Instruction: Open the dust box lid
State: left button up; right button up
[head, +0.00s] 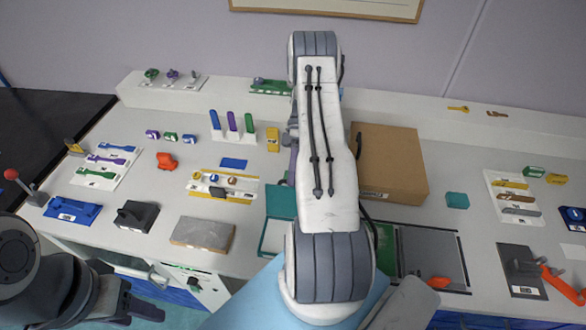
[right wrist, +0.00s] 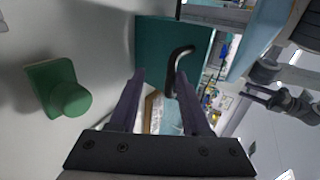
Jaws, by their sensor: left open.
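The teal dust box (head: 265,252) sits on the white counter, partly behind my right arm. Its teal lid (head: 281,202) appears raised at the box's far side. In the right wrist view the lid (right wrist: 160,45) is a teal panel with a dark bent handle (right wrist: 178,62). My right gripper (right wrist: 160,76) is open, its purple-grey fingers spread just before the lid. The handle appears near the right-hand finger; I cannot tell whether they touch. In the head view this gripper is mostly hidden behind the arm. My left gripper (head: 128,300) is open and empty at the lower left, away from the box.
A cardboard box (head: 392,165) stands right of my right arm. A grey slab (head: 203,234) and a black block (head: 136,216) lie left of the dust box. A green knobbed block (right wrist: 64,92) shows in the right wrist view. Several small coloured parts cover the counter.

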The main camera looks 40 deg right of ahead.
jog(key=b+v, duration=0.3)
jog(key=v, duration=0.5)
jog(key=shift+f, duration=0.15)
jog(key=shift+p+v, duration=1.3)
jog(key=shift+p, duration=2.35)
jog(key=shift+a, duration=0.1)
